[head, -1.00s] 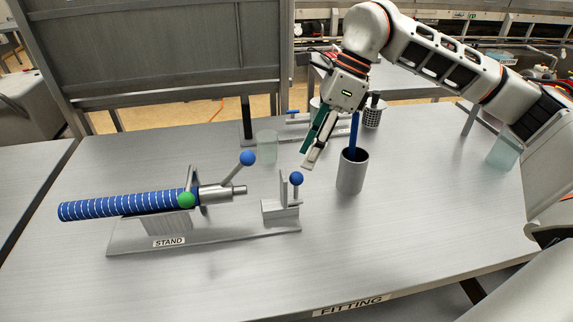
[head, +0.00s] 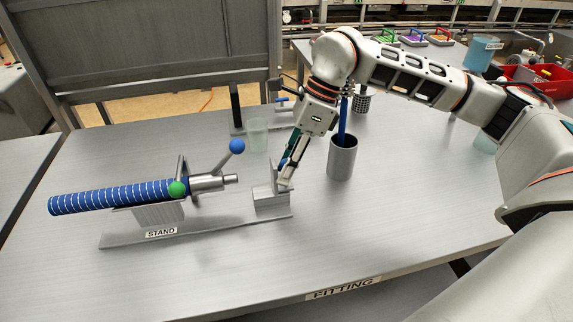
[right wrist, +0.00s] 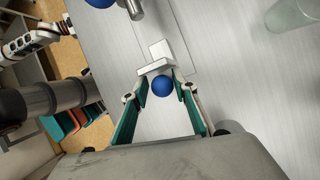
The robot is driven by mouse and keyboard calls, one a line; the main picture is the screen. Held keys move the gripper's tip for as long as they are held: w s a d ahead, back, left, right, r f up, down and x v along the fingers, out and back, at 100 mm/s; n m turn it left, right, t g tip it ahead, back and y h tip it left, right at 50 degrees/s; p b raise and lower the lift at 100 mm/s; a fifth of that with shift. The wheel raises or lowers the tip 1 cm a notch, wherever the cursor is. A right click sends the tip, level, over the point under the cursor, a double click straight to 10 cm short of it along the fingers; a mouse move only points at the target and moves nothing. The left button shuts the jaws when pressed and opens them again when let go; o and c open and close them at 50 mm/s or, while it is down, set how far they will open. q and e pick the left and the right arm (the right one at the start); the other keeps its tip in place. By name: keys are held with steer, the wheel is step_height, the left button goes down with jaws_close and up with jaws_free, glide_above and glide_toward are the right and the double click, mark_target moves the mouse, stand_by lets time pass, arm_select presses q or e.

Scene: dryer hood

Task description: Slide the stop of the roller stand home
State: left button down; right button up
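The roller stand (head: 130,238) lies along the table in the head view, holding a blue striped roller (head: 110,198) with a metal shaft end pointing right. The stop (head: 270,203), a light grey angled block, sits at the stand's right end, apart from the shaft end. Its blue knob (right wrist: 163,86) shows in the right wrist view between the two fingers of my right gripper (right wrist: 156,96), beside the stop's plate (right wrist: 156,67). The fingers are spread, with a clear gap on the left of the knob. In the head view my right gripper (head: 285,175) largely hides the knob. My left gripper is not seen.
A grey cup (head: 342,160) with a blue rod stands close to the right of my right gripper. A clear glass (head: 257,135) stands behind the stand. A lever with a blue ball (head: 237,146) rises from the roller mount. The table front is clear.

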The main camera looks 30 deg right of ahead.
steer(key=shift+w, duration=0.1)
jaws_close()
steer(key=shift+w+a+r, duration=0.1)
steer(key=shift+w+a, duration=0.2)
steer(key=shift+a, duration=0.5)
steer(key=shift+w+a+f, duration=0.1)
steer(key=shift+w+a, duration=0.15)
steer(key=shift+a, duration=0.5)
steer(key=shift+w+a+r, duration=0.1)
steer(key=shift+w+a, duration=0.2)
steer(key=shift+a, duration=0.5)
steer(key=o, duration=0.7)
jaws_free()
steer(key=shift+d, duration=0.1)
steer(key=shift+c, duration=0.2)
steer(key=shift+s, duration=0.1)
